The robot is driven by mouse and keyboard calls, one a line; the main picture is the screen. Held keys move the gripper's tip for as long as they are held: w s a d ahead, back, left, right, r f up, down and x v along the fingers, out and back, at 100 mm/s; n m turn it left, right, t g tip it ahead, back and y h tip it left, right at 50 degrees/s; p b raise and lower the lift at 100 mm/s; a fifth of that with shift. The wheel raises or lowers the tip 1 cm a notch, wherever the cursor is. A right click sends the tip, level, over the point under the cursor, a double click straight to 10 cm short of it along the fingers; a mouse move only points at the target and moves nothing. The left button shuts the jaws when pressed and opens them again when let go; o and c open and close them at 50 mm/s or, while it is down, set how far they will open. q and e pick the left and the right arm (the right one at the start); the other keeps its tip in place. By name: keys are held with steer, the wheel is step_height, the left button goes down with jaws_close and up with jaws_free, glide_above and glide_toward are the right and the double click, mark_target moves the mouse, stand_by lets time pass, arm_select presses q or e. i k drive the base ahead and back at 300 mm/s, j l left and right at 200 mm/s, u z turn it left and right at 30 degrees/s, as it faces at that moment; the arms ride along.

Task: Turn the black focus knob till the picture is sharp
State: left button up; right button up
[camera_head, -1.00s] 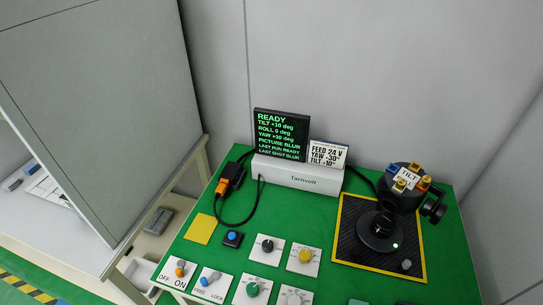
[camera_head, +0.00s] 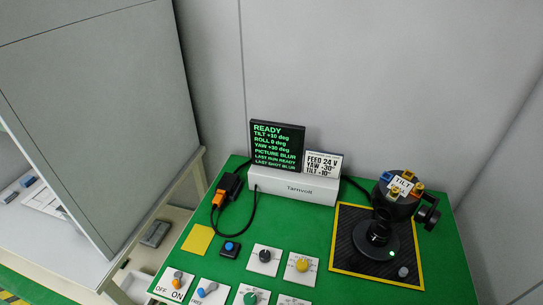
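A black knob (camera_head: 265,256) sits on a white square plate on the green table, left of a yellow knob (camera_head: 302,264) on a like plate. Its label is too small to read. The black screen (camera_head: 277,145) shows green text: READY, TILT +10 deg, ROLL 0 deg, YAW +30 deg, PICTURE BLUR, LAST RUN READY, LAST SHOT BLUR. The gimbal camera (camera_head: 398,195), marked TILT, stands on a black pad at the right. Neither of my grippers shows in the head view.
The white Tarnvolt box (camera_head: 292,186) and a card reading FEED 24 V, YAW -30°, TILT -10° (camera_head: 322,163) stand at the back. A blue button (camera_head: 230,248), an OFF/ON switch (camera_head: 177,279) and a green knob (camera_head: 250,299) are nearby. A grey cabinet is at left.

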mark_target(265, 256)
steer(key=k+j+z, duration=0.5)
steer(key=k+j, duration=0.2)
steer(key=j, duration=0.15)
